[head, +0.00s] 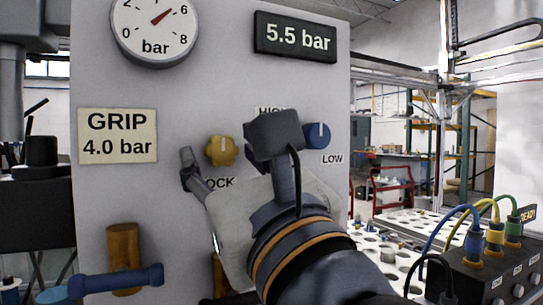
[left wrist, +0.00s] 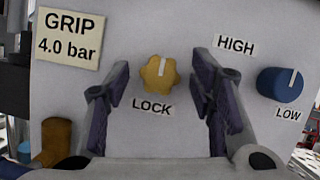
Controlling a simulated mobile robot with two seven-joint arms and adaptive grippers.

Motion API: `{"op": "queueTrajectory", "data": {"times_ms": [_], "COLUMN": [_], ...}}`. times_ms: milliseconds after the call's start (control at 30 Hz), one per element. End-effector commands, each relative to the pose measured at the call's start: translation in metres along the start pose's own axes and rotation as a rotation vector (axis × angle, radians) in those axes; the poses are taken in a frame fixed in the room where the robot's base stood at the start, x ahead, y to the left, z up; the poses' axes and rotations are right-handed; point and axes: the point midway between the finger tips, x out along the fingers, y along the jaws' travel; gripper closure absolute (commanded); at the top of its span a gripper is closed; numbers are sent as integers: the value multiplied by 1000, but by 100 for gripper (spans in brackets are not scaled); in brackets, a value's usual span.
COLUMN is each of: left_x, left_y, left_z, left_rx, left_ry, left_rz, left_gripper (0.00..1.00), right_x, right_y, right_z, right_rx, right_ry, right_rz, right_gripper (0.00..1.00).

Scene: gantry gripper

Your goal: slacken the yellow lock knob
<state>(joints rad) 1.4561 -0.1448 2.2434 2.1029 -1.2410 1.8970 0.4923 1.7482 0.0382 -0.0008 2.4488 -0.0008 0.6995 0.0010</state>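The yellow lock knob (head: 221,151) is a lobed knob on the grey panel, above the partly covered LOCK label. In the left wrist view the knob (left wrist: 159,73) shows whole, its pale pointer mark near upright. My left gripper (left wrist: 158,88) is open, with one finger on each side of the knob in the picture and visible gaps to both. Whether the fingertips touch the panel, I cannot tell. My right gripper is not in view.
The blue HIGH/LOW knob (head: 317,136) sits right of the lock knob, close to my wrist. A GRIP 4.0 bar plate (head: 117,135), a dial gauge (head: 155,30) and a 5.5 bar display (head: 295,37) are on the panel. A brass fitting (head: 124,246) is lower left.

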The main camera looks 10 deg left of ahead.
Motion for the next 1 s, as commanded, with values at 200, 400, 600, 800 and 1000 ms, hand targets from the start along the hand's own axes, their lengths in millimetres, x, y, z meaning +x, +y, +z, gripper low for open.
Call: {"op": "queueTrajectory", "data": {"times_ms": [200,400,600,800,1000], "left_x": [0,-30,-85,-116,-121], "left_y": [0,-1,-1,0,0], "left_z": [0,0,-1,0,0], "left_rx": [0,-1,0,1,1], "left_ry": [0,-1,4,2,-1], "left_rz": [0,-5,-5,-1,0], "left_gripper": [49,49,49,49,49], "right_x": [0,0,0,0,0], "right_y": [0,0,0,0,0], "right_z": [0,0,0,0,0], "right_rx": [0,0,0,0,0], "right_ry": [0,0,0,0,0], "right_rz": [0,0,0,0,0], "right_gripper": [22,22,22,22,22]}}
